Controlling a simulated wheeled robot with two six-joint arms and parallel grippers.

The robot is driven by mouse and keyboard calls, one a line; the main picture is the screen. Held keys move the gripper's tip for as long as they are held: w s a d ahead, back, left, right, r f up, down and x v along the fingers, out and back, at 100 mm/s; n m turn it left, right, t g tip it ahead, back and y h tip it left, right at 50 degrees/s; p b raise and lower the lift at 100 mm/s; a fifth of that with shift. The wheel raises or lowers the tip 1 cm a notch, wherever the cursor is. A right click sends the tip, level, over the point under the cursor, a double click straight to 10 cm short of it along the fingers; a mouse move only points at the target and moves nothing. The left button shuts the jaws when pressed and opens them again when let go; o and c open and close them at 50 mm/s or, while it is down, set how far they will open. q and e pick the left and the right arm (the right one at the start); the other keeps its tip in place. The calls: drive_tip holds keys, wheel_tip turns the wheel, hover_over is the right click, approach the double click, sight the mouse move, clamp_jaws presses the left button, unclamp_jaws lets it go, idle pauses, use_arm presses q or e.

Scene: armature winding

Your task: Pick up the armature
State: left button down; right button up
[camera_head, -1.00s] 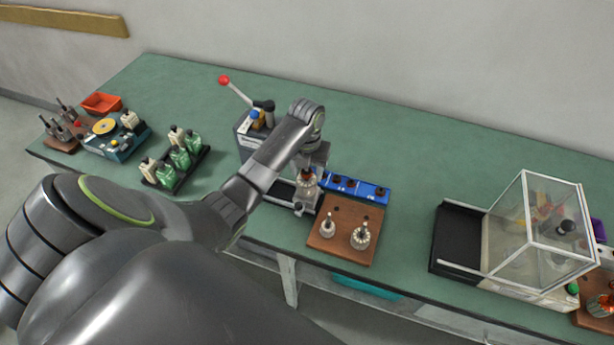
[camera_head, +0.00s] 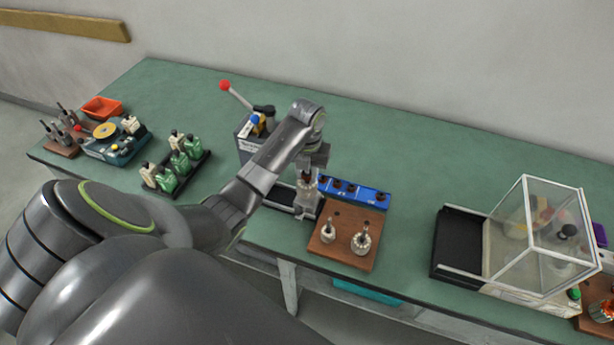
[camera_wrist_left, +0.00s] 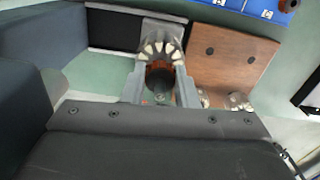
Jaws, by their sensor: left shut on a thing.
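My left gripper (camera_head: 308,194) is over the front of the green bench, just left of a brown wooden board (camera_head: 344,259). It is shut on an armature (camera_wrist_left: 161,75), seen end-on between the fingers in the left wrist view, with a dark reddish-brown middle and pale slotted edge. In the head view the gripper and wrist hide most of it. Two other metal armatures, one on the left (camera_head: 328,232) and one on the right (camera_head: 361,243), stand upright on the board. My right gripper is not in view.
A blue strip with dark sockets (camera_head: 372,196) lies behind the board. A grey lever press (camera_head: 247,140) with a red knob stands behind my arm. A clear-walled case (camera_head: 540,235) with a black tray is at right. Green bottles (camera_head: 180,162) stand at left.

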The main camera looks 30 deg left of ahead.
use_arm(q)
wheel_tip(320, 180, up, 4)
drive_tip(key=shift+w+f, duration=0.1)
drive_tip(key=shift+w, duration=0.05)
wheel_tip(320, 180, up, 4)
drive_tip(key=p, duration=0.3)
drive_tip(key=shift+f, duration=0.1)
drive_tip(key=shift+r+p, duration=0.8)
drive_tip(key=shift+p, duration=0.05)
drive_tip(key=shift+f, duration=0.1)
